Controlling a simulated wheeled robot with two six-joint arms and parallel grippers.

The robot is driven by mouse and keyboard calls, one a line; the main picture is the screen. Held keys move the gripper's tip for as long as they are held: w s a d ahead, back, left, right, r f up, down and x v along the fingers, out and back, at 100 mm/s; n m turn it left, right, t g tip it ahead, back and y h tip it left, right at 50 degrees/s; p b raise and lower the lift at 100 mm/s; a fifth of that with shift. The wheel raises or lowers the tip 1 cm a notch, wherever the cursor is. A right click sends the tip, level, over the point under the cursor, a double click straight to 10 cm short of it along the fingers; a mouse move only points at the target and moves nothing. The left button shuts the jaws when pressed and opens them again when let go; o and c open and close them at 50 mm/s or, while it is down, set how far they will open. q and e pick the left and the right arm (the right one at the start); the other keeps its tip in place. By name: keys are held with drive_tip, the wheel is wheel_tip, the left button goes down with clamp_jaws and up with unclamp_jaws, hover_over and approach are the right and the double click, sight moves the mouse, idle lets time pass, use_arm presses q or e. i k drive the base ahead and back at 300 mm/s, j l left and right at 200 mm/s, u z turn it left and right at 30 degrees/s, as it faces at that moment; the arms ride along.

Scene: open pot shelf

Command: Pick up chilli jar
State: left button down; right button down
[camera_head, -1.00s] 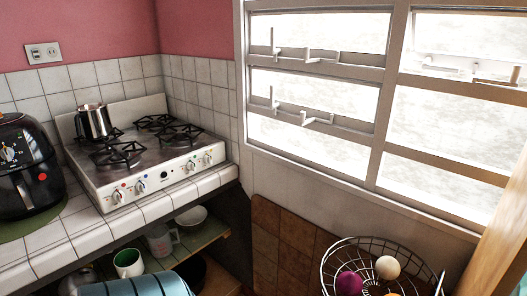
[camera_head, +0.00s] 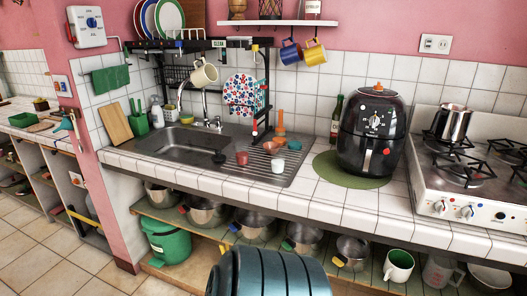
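I cannot make out a chilli jar for certain. A small pale jar (camera_head: 312,8) with dark lettering stands on the white wall shelf (camera_head: 262,22) at the top, cut off by the picture's upper edge; its label is too small to read. Neither of my grippers is in view.
The tiled counter (camera_head: 330,205) holds a sink (camera_head: 185,145), a black air fryer (camera_head: 370,135) on a green mat, and a stove (camera_head: 480,180) with a steel jug (camera_head: 452,122). Pots (camera_head: 255,225) and a green bin (camera_head: 168,240) sit below. A blue ribbed cylinder (camera_head: 268,272) is at the bottom.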

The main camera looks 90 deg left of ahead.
sight(242, 154)
drive_tip(key=u, duration=2.95)
